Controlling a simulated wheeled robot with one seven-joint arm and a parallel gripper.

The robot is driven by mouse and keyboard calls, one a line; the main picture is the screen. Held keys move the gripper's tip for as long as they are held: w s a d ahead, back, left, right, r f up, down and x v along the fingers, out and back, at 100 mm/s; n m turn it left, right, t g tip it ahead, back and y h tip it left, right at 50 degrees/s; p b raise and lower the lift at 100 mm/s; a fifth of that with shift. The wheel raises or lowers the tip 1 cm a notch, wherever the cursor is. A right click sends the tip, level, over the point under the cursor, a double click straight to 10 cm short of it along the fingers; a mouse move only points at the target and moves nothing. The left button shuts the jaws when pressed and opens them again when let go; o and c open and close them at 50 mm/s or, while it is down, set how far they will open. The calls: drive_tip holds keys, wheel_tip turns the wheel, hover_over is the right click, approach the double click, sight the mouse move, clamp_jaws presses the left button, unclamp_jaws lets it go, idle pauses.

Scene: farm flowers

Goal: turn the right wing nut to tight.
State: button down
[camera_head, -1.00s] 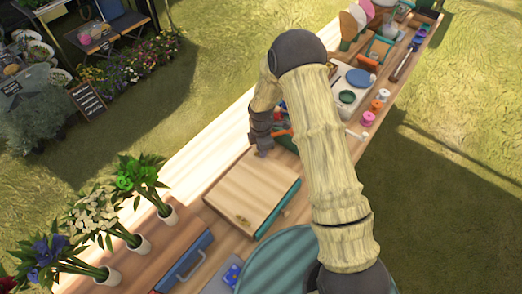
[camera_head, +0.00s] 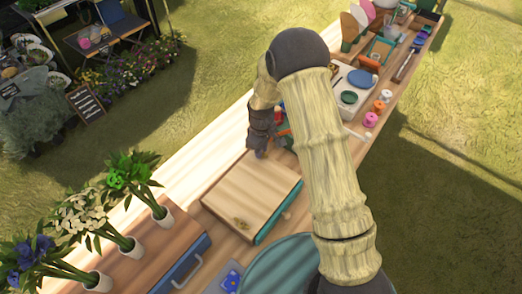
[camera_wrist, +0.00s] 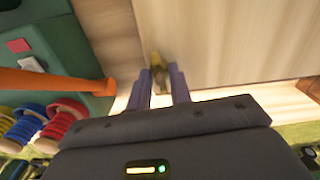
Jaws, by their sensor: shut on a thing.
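A press with a pale wooden top board (camera_head: 250,190) and a teal edge lies on the table. A small brass wing nut (camera_head: 241,224) shows at its near end in the head view. My gripper (camera_head: 257,153) points down at the board's far end. In the wrist view, my gripper (camera_wrist: 161,88) has its two fingers on either side of another brass wing nut (camera_wrist: 156,64) at the board's edge, shut on it. The fingers hide part of this nut, and its exact angle is hard to tell. My arm hides part of the table behind it.
Several spools (camera_head: 370,119) stand right of my arm. A green box with an orange bar (camera_wrist: 50,80) is close to my gripper on the left in the wrist view. Flowers in white vases (camera_head: 131,246) and a blue-fronted box (camera_head: 183,264) are at the near left.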

drive_tip(key=m+b, duration=0.1)
drive_tip(key=m, duration=0.4)
drive_tip(key=shift+w+a+r+m, duration=0.1)
drive_tip(key=shift+m, duration=0.2)
drive_tip(key=m, duration=0.4)
drive_tip(key=shift+m, duration=0.3)
drive_tip(key=m, duration=0.4)
drive_tip(key=shift+r+m, duration=0.1)
drive_tip(key=shift+m, duration=0.2)
drive_tip(key=m+p, duration=0.1)
drive_tip(key=m, duration=0.3)
drive_tip(key=m+p, duration=0.2)
drive_tip(key=m, duration=0.3)
drive_tip(key=shift+w, duration=0.1)
drive_tip(key=m+p, duration=0.1)
drive_tip(key=m, duration=0.3)
drive_tip(key=shift+m+p, duration=0.3)
drive_tip(key=shift+p, duration=0.1)
drive_tip(key=m+p, duration=0.2)
drive_tip(key=m, duration=0.3)
drive_tip(key=shift+m+p, duration=0.95)
drive_tip(key=shift+m, duration=0.95)
